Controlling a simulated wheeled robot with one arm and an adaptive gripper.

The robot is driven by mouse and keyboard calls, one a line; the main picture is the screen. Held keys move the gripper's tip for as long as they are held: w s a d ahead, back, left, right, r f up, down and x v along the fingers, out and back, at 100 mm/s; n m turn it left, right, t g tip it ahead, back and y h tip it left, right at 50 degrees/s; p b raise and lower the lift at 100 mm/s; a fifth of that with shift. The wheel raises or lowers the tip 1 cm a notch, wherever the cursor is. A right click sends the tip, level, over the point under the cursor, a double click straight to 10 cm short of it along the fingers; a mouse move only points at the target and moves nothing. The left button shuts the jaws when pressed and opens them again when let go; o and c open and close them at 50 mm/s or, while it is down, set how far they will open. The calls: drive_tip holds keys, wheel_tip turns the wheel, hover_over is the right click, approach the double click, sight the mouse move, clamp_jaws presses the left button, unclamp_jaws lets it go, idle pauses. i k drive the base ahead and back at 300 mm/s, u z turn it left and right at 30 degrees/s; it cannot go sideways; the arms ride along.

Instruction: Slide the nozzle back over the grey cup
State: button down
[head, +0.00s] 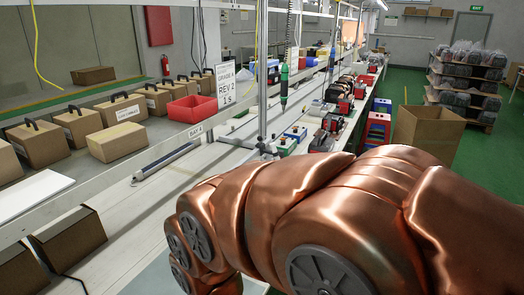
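I cannot make out the nozzle or the grey cup in the head view. My copper-coloured arm fills the lower right and hides part of the bench behind it. My gripper is not in view, so I cannot tell where it is relative to the nozzle or cup.
A green and black tool (284,86) hangs above the bench. A red bin (193,108) and cardboard boxes (118,141) stand on the left shelf (150,148). Red units (333,122) line the bench. A large open carton (428,130) stands on the green floor at right.

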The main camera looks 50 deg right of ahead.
sight(260, 145)
drive_tip(key=z, duration=2.5)
drive_tip(key=i, duration=1.55)
drive_tip(key=u, duration=3)
